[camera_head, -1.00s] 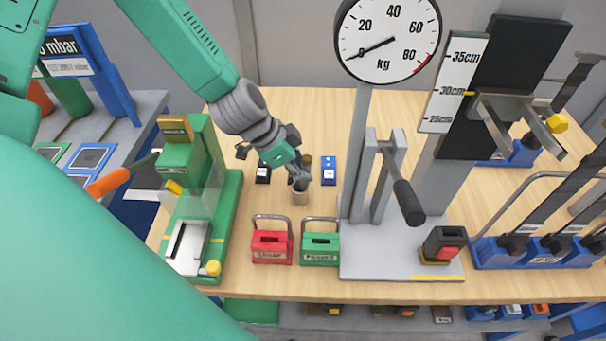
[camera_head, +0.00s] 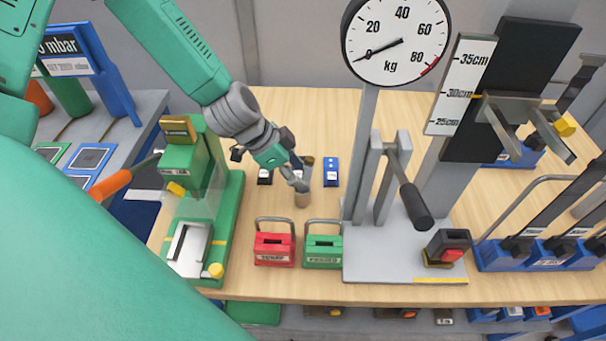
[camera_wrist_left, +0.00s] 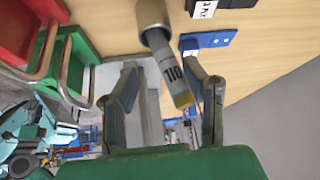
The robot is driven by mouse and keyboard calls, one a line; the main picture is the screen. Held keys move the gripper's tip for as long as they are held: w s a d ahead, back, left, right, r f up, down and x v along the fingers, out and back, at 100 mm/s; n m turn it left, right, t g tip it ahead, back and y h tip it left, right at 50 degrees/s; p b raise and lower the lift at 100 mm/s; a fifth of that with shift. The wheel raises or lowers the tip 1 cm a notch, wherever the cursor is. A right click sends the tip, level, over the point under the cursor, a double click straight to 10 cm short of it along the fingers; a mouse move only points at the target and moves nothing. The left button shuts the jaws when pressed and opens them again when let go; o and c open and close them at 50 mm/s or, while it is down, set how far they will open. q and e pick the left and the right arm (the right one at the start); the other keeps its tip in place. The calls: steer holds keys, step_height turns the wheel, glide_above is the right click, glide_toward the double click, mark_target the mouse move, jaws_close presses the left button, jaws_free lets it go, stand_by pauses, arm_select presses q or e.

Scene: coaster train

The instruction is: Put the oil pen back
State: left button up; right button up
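A slim grey pen marked 110 with a yellowish end (camera_wrist_left: 169,68), which I take to be the oil pen, has its other end at a beige round holder (camera_wrist_left: 152,14) in the left wrist view. My left gripper (camera_wrist_left: 163,95) is open, with one finger on each side of the pen; the right-hand finger is close to it, and I cannot tell whether they touch. In the head view my left gripper (camera_head: 297,176) is just above the beige holder (camera_head: 303,200) on the table, and the pen is hard to make out there. My right gripper is not in view.
A red box (camera_head: 273,249) and a green box (camera_head: 322,251) with handles stand in front of the holder. A blue block (camera_head: 331,172) is close at its right. The green press (camera_head: 185,170) is at left, the kg scale stand (camera_head: 372,130) at right.

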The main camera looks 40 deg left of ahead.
arm_select(q)
steer(key=v, duration=0.6)
steer(key=shift+a+f, duration=0.15)
steer(key=shift+a, duration=0.2)
